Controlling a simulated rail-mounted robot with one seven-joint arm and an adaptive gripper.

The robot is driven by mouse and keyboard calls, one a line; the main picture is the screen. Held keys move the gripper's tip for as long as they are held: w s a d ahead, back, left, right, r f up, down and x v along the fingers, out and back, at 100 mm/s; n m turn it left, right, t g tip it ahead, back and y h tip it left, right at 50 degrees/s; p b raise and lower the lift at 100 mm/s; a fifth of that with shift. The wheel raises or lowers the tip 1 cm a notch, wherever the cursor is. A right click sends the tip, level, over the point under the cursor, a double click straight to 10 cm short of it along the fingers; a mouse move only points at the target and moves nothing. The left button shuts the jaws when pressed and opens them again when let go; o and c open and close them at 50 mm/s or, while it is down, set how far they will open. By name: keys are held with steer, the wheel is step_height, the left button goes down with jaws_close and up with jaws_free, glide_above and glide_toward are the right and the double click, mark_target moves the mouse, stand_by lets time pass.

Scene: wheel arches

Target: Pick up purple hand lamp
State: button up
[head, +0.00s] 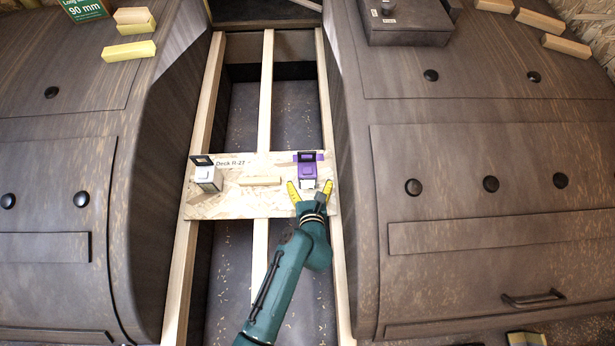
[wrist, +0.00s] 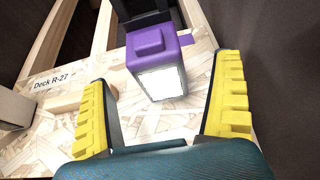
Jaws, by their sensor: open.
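The purple hand lamp (head: 307,171) stands at the right end of a chipboard deck in the head view. In the wrist view the lamp (wrist: 153,50) shows its purple top and a bright white face, with a dark part behind it. My gripper (head: 309,189) is open, its yellow fingertips just in front of the lamp. In the wrist view the open fingers (wrist: 162,110) are to the left and right of the lamp's near side. The lamp is apart from both fingers, a little beyond them.
The chipboard deck (head: 230,205), marked "Deck R-27", lies across wooden rails. A white and dark lamp-like object (head: 207,176) stands at its left end. A wooden block (head: 260,181) lies between. Dark wheel arches (head: 480,140) rise on both sides, the right one close to my gripper.

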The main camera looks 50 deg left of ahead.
mark_target(307, 171)
steer(key=b+x, duration=0.2)
steer(key=x, duration=0.1)
steer(key=b+x, duration=0.2)
steer(key=x, duration=0.1)
steer(key=shift+a+r, duration=0.15)
steer(key=shift+a, duration=0.2)
steer(key=shift+d, duration=0.15)
steer(key=c, duration=1.2)
steer(key=shift+r, duration=0.2)
steer(key=shift+c, duration=0.7)
step_height(307, 171, up, 10)
steer(key=p, duration=0.7)
